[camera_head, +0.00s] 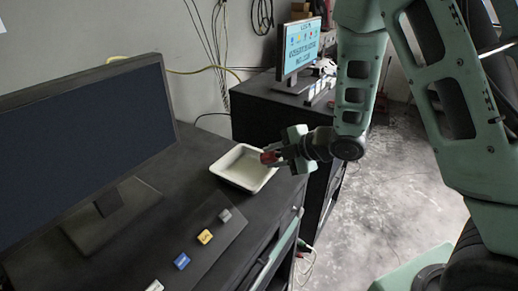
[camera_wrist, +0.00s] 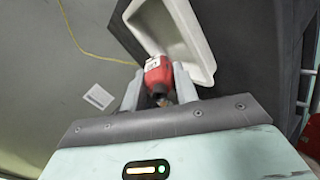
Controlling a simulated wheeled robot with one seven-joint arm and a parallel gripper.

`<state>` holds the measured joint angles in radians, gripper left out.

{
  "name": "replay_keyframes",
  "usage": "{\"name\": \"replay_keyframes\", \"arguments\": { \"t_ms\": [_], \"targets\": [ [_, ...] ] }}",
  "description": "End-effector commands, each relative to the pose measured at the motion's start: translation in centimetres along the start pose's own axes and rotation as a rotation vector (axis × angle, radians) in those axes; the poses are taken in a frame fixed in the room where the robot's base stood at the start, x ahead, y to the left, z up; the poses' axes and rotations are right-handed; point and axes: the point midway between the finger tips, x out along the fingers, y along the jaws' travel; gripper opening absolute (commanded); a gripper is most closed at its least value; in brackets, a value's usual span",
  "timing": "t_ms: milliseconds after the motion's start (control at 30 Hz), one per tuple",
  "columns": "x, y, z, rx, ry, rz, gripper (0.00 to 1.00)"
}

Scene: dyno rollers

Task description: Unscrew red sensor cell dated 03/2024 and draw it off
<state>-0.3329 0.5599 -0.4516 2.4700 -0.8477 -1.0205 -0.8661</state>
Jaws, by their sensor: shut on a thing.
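The red sensor cell (camera_head: 269,157) is between the fingers of my gripper (camera_head: 281,155), over the right rim of the white tray. In the wrist view the red cell (camera_wrist: 159,78) shows a small white label near its far end; the date on it is too small to read. My gripper (camera_wrist: 157,88) is shut on it there, one finger on each side. A brass-coloured piece (camera_wrist: 165,102) shows at the cell's near end. The cell appears free of any mount, and nothing else visibly holds it.
The white tray (camera_head: 228,168) stands on the dark bench and looks empty. Grey (camera_head: 225,215), yellow (camera_head: 205,237), blue (camera_head: 182,261) and white (camera_head: 155,286) blocks stand in a row. A large monitor (camera_head: 90,140) is at left. A second bench (camera_head: 265,105) carries a lit screen (camera_head: 300,45).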

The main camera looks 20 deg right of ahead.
Motion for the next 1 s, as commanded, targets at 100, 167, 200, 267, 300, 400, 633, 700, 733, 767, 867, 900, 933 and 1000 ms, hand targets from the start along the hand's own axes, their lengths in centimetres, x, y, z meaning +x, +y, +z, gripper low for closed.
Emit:
{"name": "replay_keyframes", "arguments": {
  "t_ms": [100, 167, 200, 267, 300, 400, 633, 700, 733, 767, 867, 900, 933, 1000],
  "targets": [
    [0.3, 0.1, 0.0, -0.001, 0.000, -0.002, 0.02],
    [0.7, 0.1, 0.0, -0.002, 0.000, -0.001, 0.02],
    [1.0, 0.2, -0.1, -0.002, 0.000, -0.001, 0.02],
    [1.4, 0.3, -0.1, -0.001, 0.001, -0.001, 0.02],
    [1.8, 0.3, -0.2, -0.001, 0.001, -0.002, 0.02],
    [2.8, 0.4, -0.2, -0.001, 0.001, -0.002, 0.02],
    [4.9, 0.9, -0.4, -0.001, 0.001, -0.001, 0.02],
    [5.6, 1.0, -0.4, -0.001, 0.000, -0.001, 0.02],
    [5.9, 1.1, -0.4, -0.001, 0.000, -0.001, 0.02],
    [6.2, 1.1, -0.4, -0.001, 0.000, -0.001, 0.02],
    [7.1, 1.3, -0.5, -0.001, 0.000, -0.001, 0.03],
    [7.4, 1.4, -0.6, -0.001, 0.001, -0.001, 0.03],
    [7.7, 1.4, -0.6, -0.001, 0.001, -0.002, 0.03],
    [8.1, 0.6, -0.2, 0.001, -0.001, -0.001, 0.03]
  ]
}}
